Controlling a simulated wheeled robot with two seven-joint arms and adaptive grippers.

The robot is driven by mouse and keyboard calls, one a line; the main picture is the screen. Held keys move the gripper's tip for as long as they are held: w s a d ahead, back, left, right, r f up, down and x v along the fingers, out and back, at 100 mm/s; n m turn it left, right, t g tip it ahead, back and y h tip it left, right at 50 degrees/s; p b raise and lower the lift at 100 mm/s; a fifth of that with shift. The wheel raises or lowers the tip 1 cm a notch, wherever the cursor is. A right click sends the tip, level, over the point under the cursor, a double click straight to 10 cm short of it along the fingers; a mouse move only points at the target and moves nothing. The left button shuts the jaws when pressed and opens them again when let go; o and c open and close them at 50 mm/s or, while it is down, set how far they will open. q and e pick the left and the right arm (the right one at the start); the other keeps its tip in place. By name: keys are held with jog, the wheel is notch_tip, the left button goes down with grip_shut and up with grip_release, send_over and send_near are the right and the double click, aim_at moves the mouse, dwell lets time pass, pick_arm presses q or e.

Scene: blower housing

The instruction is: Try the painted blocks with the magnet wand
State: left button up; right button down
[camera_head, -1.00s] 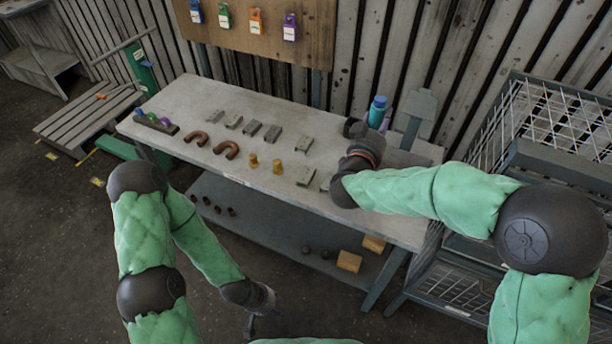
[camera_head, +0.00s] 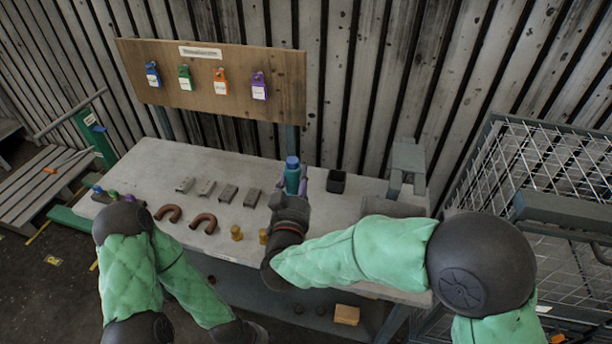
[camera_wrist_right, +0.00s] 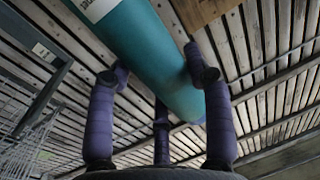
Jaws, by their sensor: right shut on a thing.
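My right gripper (camera_head: 291,190) is shut on a teal cylinder with a blue end (camera_head: 292,172), likely the magnet wand, held upright above the table. In the right wrist view the purple fingers (camera_wrist_right: 160,105) close around the teal cylinder (camera_wrist_right: 150,55), which has a white label band. Several flat grey blocks, likely the painted blocks, lie in a row left of the gripper, among them one at the left (camera_head: 185,184) and one at the right (camera_head: 252,197). My right arm hides part of the table. The left gripper's jaws are below the picture edge.
A dark open box (camera_head: 336,181) stands right of the gripper. A board (camera_head: 210,105) with coloured tags is behind. A wire rack (camera_head: 530,170) stands at the right.

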jog(key=shift+s+d+f+b, duration=0.1)
jog(key=shift+f+b, duration=0.3)
jog(key=shift+f, duration=0.1)
jog(key=shift+f+b, duration=0.6)
jog(key=shift+f, duration=0.15)
jog(key=shift+f+b, duration=1.35)
jog(key=shift+f, duration=0.7)
jog(key=shift+r+p, duration=2.8)
jog(key=shift+r, duration=1)
